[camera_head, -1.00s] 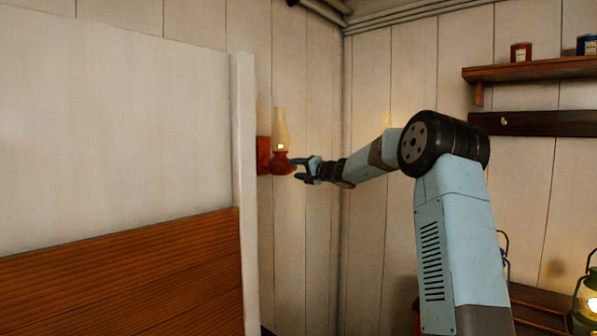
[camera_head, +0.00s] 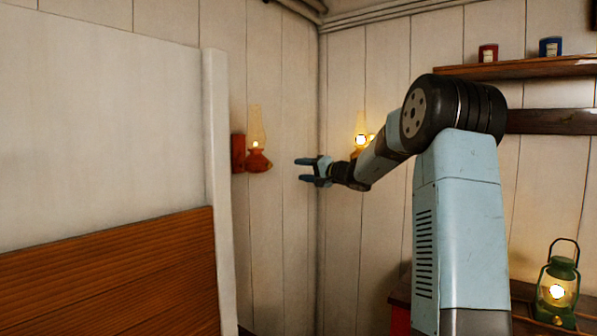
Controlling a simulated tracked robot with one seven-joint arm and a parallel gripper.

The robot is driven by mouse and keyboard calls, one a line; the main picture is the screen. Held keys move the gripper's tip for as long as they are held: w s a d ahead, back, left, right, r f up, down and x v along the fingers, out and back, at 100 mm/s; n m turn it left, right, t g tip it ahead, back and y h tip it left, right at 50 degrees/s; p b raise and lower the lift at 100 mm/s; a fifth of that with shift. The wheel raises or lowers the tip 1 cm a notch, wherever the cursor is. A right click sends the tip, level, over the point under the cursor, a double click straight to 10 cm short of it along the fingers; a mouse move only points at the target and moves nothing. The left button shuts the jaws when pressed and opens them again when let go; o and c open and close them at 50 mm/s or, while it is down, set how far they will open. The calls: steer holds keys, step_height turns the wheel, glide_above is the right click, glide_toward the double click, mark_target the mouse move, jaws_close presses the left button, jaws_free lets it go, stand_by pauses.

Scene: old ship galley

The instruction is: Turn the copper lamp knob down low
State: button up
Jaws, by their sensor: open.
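A copper-coloured lamp (camera_head: 258,161) with a tall glass chimney (camera_head: 257,127) hangs on a red-brown wall bracket, left of centre. A small flame glows low in the chimney. The lamp's knob is too small to make out clearly; the lamp body tapers to a point on its right side. My gripper (camera_head: 300,170) is open and empty, its fingers pointing left toward the lamp. In the picture a clear gap lies between the fingertips and the lamp. A second lit lamp (camera_head: 361,138) shows behind my arm, partly hidden by it.
A white partition with a post (camera_head: 215,190) stands at the left, near the lamp. A shelf (camera_head: 530,68) with a red tin (camera_head: 488,54) and a blue tin (camera_head: 550,47) is at the upper right. A lit green lantern (camera_head: 558,290) stands at the lower right.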

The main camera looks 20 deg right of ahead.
mark_target(271, 166)
stand_by(0.3)
steer(key=w+a+m, duration=0.3)
steer(key=w+m, duration=0.1)
steer(key=w+a+m, duration=0.2)
steer(key=w+m, duration=0.2)
steer(key=m, duration=0.1)
steer(key=w+a+m, duration=0.3)
steer(key=m, duration=0.2)
steer(key=shift+w+a+r, duration=0.1)
steer(key=shift+w+a, duration=0.2)
steer(key=shift+w, duration=0.1)
stand_by(0.4)
steer(key=shift+c, duration=0.4)
jaws_close()
